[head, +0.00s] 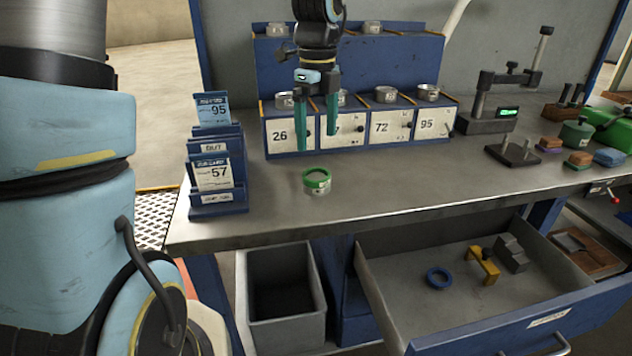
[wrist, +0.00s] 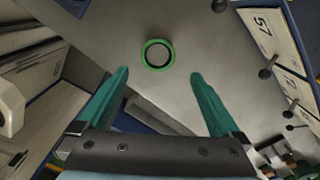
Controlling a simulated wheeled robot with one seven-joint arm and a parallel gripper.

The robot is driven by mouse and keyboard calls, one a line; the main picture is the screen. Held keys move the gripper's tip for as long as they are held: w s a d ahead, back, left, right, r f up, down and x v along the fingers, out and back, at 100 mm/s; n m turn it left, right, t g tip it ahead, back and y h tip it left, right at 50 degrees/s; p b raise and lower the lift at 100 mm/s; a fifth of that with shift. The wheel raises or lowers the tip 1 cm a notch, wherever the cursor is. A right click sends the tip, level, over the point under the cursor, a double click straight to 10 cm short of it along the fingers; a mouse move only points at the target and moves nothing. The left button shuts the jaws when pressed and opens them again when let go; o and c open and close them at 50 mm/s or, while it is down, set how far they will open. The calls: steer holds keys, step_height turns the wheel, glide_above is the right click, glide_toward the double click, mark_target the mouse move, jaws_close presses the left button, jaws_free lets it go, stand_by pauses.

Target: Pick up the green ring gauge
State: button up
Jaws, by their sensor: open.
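The green ring gauge (head: 317,181) stands on the grey bench top (head: 400,188), in front of the numbered boxes. It has a green top rim and a metal body. In the wrist view the ring gauge (wrist: 157,54) is seen from above as a green ring with a dark centre, lying beyond the fingertips and between their lines. My gripper (head: 318,143) is open and empty above the bench, with its two teal fingers pointing down. The fingers also show in the wrist view (wrist: 160,74), apart from the ring.
Boxes marked 26, 72 and 95 (head: 392,127) stand behind the ring, with metal rings on top. A blue card rack (head: 218,205) is at left. An open drawer (head: 390,290) below holds a blue ring (head: 439,278). A gauge stand (head: 486,122) is at right.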

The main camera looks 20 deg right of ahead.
mark_target(317, 176)
step_height(317, 176, down, 9)
steer(key=shift+s+a+r+p, duration=0.15)
steer(key=shift+p, duration=0.45)
steer(key=shift+c, duration=0.2)
steer(key=shift+r, duration=0.15)
steer(key=c, duration=1.5)
